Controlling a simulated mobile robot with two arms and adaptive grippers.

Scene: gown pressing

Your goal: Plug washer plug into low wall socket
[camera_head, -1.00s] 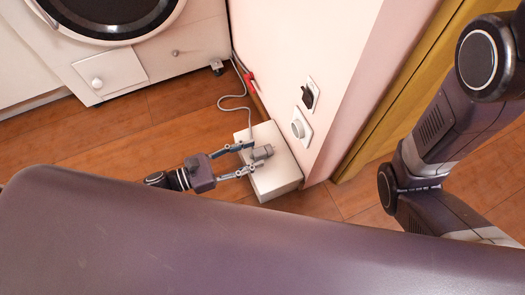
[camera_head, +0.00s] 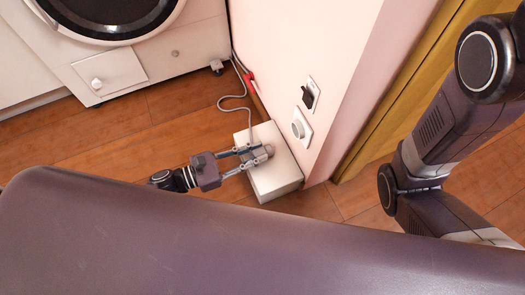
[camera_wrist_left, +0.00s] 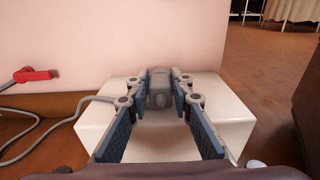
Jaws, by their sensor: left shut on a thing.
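The grey washer plug (camera_wrist_left: 159,91) lies on top of a white box by the wall, with its grey cord (camera_head: 237,97) running back toward the washer. My left gripper (camera_head: 258,153) is shut on the plug, a finger on each side of it; in the left wrist view the fingers (camera_wrist_left: 160,88) flank the plug body. The plug is partly hidden by the fingers in the head view. My right gripper is not in view; only my right arm shows at the right.
The white box (camera_head: 277,184) stands on the wooden floor against the wall. A dark switch or plug (camera_head: 309,96) is on the wall above the socket. The washer (camera_head: 148,58) is at upper left. A red valve handle (camera_wrist_left: 32,75) is on the wall at left.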

